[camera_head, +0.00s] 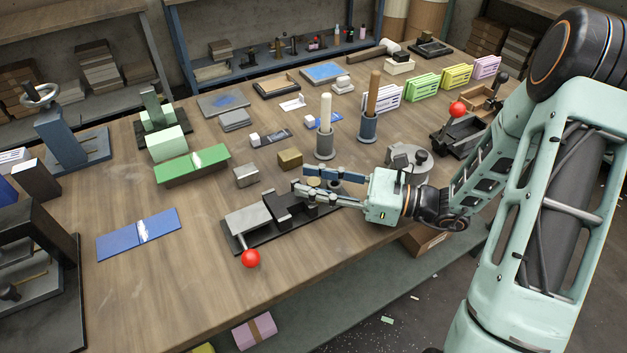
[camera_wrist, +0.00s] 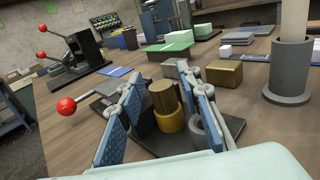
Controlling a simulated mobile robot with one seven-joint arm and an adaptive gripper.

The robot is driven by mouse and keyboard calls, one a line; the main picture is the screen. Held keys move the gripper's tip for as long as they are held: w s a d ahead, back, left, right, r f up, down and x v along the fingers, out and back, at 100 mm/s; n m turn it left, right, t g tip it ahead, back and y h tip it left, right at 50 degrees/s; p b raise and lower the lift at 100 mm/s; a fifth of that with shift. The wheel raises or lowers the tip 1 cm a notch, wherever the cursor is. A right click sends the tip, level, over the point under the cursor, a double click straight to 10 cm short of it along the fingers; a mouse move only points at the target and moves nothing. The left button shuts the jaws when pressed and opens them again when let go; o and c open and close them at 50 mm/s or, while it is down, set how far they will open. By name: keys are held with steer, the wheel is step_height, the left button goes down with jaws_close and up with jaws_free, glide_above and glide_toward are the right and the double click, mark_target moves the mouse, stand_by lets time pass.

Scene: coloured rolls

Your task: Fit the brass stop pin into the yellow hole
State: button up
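The brass stop pin (camera_wrist: 163,97) stands upright between my fingers in the wrist view. Its lower end is at the yellow collar (camera_wrist: 170,123), which rings the yellow hole; how deep it sits I cannot tell. My gripper (camera_wrist: 160,112) is open, with a blue-padded finger on each side of the pin and a visible gap on the left. A grey collar (camera_wrist: 196,124) is beside the yellow one, partly behind the right finger. In the head view my gripper (camera_head: 306,191) reaches in from the right over the fixture's dark base (camera_head: 268,236) and largely hides the collars.
A red-knobbed lever (camera_head: 250,258) sticks out at the fixture's front left. A brass block (camera_head: 290,158) and a grey block (camera_head: 246,176) lie behind it.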

steer(key=shift+o, duration=0.2)
steer(key=shift+d, duration=0.1)
steer(key=d, duration=0.4)
steer(key=s+d, duration=0.1)
steer(key=d, duration=0.2)
steer(key=s+d, duration=0.1)
steer(key=d, duration=0.3)
steer(key=shift+s+d, duration=0.1)
steer(key=shift+d, duration=0.2)
